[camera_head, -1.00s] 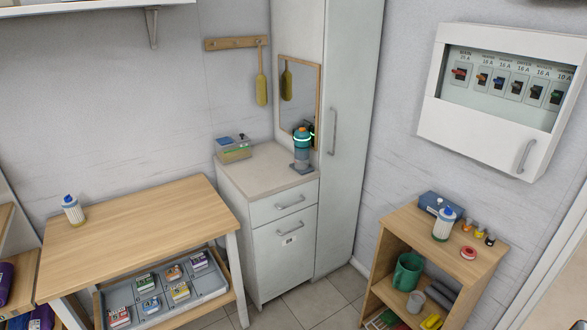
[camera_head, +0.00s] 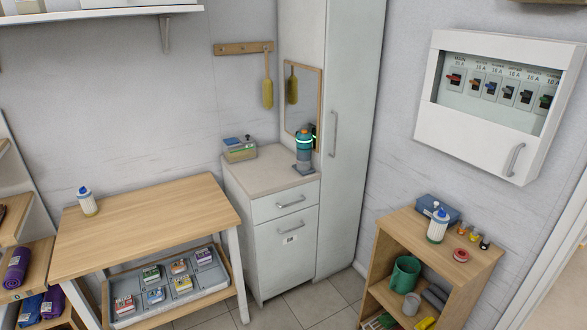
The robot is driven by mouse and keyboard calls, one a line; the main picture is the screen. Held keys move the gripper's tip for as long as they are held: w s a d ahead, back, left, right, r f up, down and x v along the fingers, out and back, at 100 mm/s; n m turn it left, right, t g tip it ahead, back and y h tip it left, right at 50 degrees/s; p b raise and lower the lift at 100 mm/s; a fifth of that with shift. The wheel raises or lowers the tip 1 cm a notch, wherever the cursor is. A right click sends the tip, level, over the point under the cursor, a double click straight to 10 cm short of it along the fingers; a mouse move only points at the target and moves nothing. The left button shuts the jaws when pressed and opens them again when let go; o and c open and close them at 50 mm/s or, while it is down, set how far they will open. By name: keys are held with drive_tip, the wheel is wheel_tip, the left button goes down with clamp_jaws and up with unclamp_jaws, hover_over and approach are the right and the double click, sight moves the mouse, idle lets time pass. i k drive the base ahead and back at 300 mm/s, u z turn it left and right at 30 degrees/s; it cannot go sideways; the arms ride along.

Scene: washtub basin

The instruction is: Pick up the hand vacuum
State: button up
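A hand vacuum (camera_head: 304,149), teal on top with a bright green ring and a grey lower body, stands upright on a small dark base on top of the white cabinet (camera_head: 262,181). It is at the cabinet's back right, close to the tall white cupboard (camera_head: 350,120) and the wood-framed mirror. My gripper is not in view, and nothing is seen touching the vacuum.
A wooden table (camera_head: 150,222) with a bottle (camera_head: 87,201) stands at left. A wooden shelf unit (camera_head: 400,225) with a bottle and small jars stands at right. Tiled floor shows between them.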

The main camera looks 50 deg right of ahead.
sight(303, 166)
drive_tip(key=z, duration=0.15)
drive_tip(key=i, duration=0.9)
drive_tip(key=u, duration=0.05)
